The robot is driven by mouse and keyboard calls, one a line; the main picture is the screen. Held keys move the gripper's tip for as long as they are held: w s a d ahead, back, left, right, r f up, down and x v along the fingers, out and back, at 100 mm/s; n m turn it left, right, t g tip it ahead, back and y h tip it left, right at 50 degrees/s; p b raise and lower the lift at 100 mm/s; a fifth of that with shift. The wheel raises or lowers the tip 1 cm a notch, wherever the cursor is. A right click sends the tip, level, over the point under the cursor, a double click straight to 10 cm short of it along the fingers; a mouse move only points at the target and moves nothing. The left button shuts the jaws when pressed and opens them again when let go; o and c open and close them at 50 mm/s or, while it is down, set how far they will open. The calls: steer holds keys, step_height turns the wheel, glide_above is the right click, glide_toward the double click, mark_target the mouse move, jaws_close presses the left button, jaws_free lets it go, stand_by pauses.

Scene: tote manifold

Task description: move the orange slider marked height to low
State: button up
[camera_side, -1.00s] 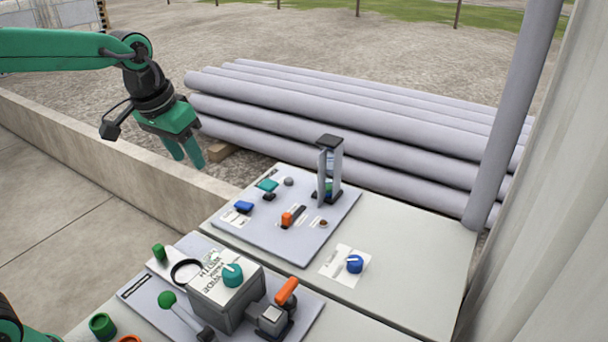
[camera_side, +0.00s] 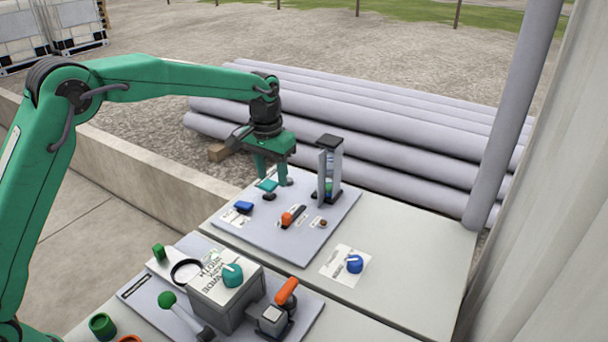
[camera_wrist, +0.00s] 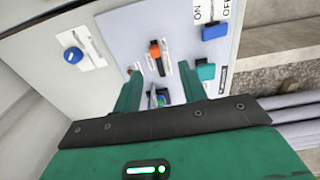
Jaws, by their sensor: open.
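The orange slider (camera_side: 287,218) sits on a short dark track on the pale panel at the back of the table. It also shows in the wrist view (camera_wrist: 155,48), near the upper end of its track, with a white label beside it too small to read. My gripper (camera_side: 273,180) is open and empty, above the back of the panel, behind the slider and a little left of it. In the wrist view its two green fingers (camera_wrist: 160,76) point toward the panel, apart, with the slider just beyond their tips. The fingers do not touch the slider.
Beside the slider stand a dark-topped post (camera_side: 330,165), a blue switch (camera_side: 243,207) and a teal knob (camera_side: 266,186). A blue dial (camera_side: 355,264) is on the right. A grey box with a teal dial (camera_side: 232,275) and an orange-handled lever (camera_side: 287,291) are nearer.

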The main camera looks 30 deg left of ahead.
glide_above(287, 215)
steer(key=shift+g, duration=0.3)
step_height(287, 215, down, 5)
steer(key=shift+a+f, duration=0.1)
steer(key=shift+f, duration=0.1)
steer(key=shift+f, duration=3.9)
jaws_close()
